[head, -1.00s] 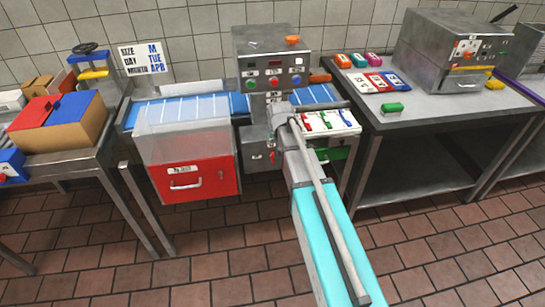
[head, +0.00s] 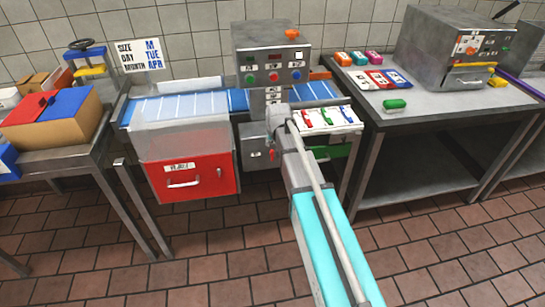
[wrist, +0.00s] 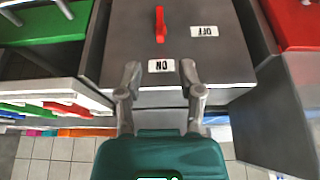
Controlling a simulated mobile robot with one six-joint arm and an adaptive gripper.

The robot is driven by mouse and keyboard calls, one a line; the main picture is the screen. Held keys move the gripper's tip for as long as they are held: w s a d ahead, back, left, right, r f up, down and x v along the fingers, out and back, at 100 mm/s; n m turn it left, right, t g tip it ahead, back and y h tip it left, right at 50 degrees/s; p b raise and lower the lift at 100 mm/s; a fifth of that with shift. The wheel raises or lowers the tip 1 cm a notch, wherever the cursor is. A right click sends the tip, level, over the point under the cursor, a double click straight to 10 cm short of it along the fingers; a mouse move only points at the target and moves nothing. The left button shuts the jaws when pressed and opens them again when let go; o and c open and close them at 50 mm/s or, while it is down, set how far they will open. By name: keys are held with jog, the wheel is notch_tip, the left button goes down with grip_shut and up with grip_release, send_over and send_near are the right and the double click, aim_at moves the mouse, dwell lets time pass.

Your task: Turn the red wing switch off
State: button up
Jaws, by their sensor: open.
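The red wing switch (wrist: 160,24) sits on a dark grey metal box (wrist: 215,65) in the wrist view. It stands lengthwise in the picture, its lower end towards the ON label (wrist: 161,66). The OFF label (wrist: 204,31) is to its right. My gripper (wrist: 160,72) is open and empty, its fingers either side of the ON label in the picture, apart from the switch. In the head view the switch (head: 272,154) shows small on the box below the conveyor machine, beside my arm. My fingers cannot be made out there.
A red bin (head: 205,188) is left of the box. A metal table (head: 450,105) stands farther right. The tiled floor in front is open.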

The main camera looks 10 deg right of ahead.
aim_at(272, 151)
jog(key=shift+b+x, duration=3.85)
jog(key=shift+x, duration=0.7)
grip_shut()
jog(key=shift+d, duration=0.15)
